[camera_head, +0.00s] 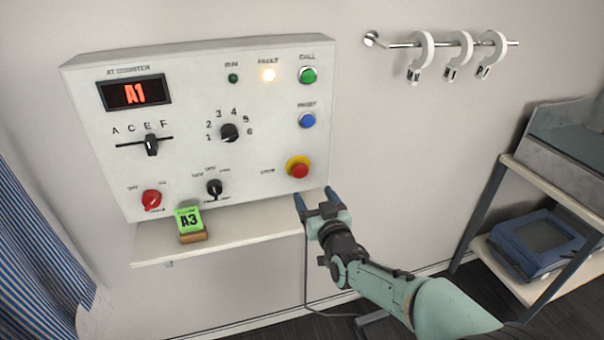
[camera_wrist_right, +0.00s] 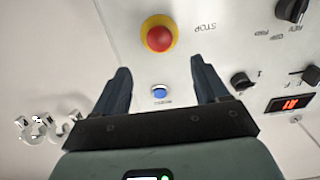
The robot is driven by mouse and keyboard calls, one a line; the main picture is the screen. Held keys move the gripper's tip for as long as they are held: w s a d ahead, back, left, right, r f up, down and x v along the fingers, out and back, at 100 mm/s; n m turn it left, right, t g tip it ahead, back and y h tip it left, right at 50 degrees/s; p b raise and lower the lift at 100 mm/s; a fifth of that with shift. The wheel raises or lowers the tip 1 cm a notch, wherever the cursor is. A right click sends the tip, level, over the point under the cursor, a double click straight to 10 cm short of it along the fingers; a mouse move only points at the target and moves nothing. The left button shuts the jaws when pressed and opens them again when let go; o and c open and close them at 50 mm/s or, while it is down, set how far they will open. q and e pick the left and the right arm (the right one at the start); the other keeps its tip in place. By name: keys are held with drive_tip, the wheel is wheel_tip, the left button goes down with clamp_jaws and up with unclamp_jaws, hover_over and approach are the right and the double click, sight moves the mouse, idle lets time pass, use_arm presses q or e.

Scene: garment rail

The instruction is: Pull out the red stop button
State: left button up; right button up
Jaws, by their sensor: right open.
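The red stop button (camera_head: 299,170) sits on a yellow ring at the lower right of the white control panel (camera_head: 270,95). It also shows in the right wrist view (camera_wrist_right: 159,38), beyond and between the fingertips. My right gripper (camera_head: 317,197) is open and empty, just below and to the right of the button, apart from it. In the right wrist view its two dark blue fingers (camera_wrist_right: 159,72) are spread wide. My left gripper is not in view.
The panel has a blue button (camera_head: 307,120), a green button (camera_head: 308,75), knobs, a slider and a lit display reading A1 (camera_head: 135,93). A shelf (camera_head: 250,220) below holds a green A3 card (camera_head: 188,219). A rail with white rings (camera_head: 422,52) and a rack (camera_head: 497,190) stand right.

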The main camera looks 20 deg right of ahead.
sight(302, 173)
drive_tip(key=w+p, duration=0.1)
drive_tip(key=w, duration=0.9)
drive_tip(key=shift+w+a+f+p, duration=0.1)
drive_tip(key=shift+w+a+p, duration=0.05)
drive_tip(key=shift+w+p, duration=0.25)
